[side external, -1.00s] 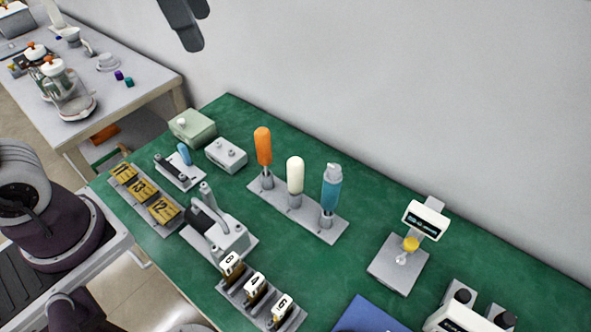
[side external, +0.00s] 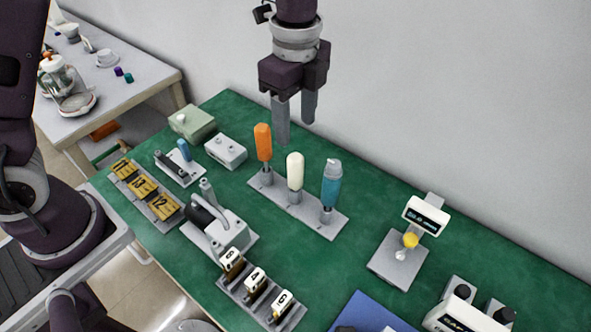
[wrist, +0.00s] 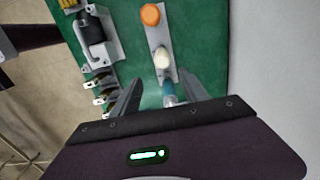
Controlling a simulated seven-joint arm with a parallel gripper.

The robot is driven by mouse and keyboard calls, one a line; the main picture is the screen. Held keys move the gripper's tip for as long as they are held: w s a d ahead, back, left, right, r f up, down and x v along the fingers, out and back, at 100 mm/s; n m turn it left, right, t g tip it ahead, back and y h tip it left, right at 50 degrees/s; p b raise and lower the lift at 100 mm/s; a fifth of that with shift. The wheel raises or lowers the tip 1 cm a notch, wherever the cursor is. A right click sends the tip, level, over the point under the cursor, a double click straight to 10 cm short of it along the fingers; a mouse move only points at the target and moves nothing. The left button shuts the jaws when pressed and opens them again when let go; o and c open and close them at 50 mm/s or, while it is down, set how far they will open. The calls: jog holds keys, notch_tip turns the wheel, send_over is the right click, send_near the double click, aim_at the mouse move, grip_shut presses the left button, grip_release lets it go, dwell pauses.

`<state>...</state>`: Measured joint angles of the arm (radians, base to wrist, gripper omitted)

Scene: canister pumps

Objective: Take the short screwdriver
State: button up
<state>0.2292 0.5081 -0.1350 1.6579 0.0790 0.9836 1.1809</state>
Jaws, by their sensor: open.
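Three screwdriver-like tools stand upright in a grey rack (side external: 266,191) on the green table. One has an orange handle (side external: 263,142), one a white handle (side external: 295,171) in the middle, and one a blue handle (side external: 331,184) with a grey top. I cannot tell for sure which is the short one. My gripper (side external: 296,132) is open and empty, pointing down above and behind the rack. In the wrist view the orange handle (wrist: 151,15) and white handle (wrist: 162,58) lie ahead of the fingers, and the blue handle (wrist: 168,92) shows between them, partly hidden.
A grey lever device (side external: 225,228) and numbered blocks (side external: 255,282) stand in front of the rack. A grey box (side external: 226,150) is to its left, a display stand (side external: 400,262) to its right. A wall rises behind the table.

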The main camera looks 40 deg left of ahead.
aim_at(296, 175)
jog(key=f, duration=1.5)
jog(key=shift+w+a+f, duration=0.25)
grip_shut()
